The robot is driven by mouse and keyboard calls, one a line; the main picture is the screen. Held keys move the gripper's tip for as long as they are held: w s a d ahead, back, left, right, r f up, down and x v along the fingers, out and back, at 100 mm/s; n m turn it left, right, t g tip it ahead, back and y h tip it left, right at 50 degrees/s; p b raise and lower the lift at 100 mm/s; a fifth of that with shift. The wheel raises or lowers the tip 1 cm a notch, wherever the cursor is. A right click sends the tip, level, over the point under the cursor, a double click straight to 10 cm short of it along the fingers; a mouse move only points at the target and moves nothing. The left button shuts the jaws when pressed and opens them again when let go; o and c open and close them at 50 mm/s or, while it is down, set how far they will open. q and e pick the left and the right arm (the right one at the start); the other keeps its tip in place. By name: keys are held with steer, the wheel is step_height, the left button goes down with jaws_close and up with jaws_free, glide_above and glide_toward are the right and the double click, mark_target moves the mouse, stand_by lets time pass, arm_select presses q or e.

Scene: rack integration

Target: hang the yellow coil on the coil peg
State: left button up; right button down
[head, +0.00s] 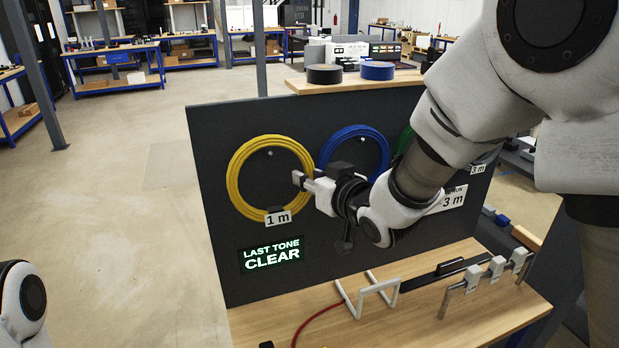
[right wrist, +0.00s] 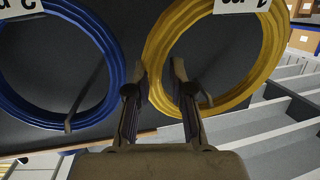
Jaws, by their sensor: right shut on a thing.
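The yellow coil (head: 233,190) is a ring against the dark panel, with a "1 m" tag at its bottom. A small peg (head: 270,153) shows inside the ring, just under its top edge. I cannot tell whether the coil rests on the peg. My right gripper (head: 304,178) is shut on the right side of the yellow coil. In the right wrist view, which looks upside down, the two fingers (right wrist: 159,75) stand either side of the yellow strand (right wrist: 262,60), and the peg (right wrist: 205,98) reaches the ring's edge. My left gripper is out of view.
A blue coil (head: 326,152) hangs right beside the yellow one, close to my gripper. A green coil (head: 405,140) is mostly hidden by my arm. A lit "LAST TONE CLEAR" sign (head: 271,255) is below. The wooden bench (head: 290,312) holds white brackets and a red cable.

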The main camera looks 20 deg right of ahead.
steer(key=shift+w+f, duration=0.3)
steer(key=shift+w, duration=0.2)
steer(key=shift+w+f+b, duration=0.15)
steer(key=shift+b, duration=0.2)
stand_by(0.4)
stand_by(0.4)
steer(key=c, duration=0.9)
jaws_free()
steer(key=shift+c, duration=0.2)
steer(key=v, duration=0.7)
steer(key=shift+s, duration=0.35)
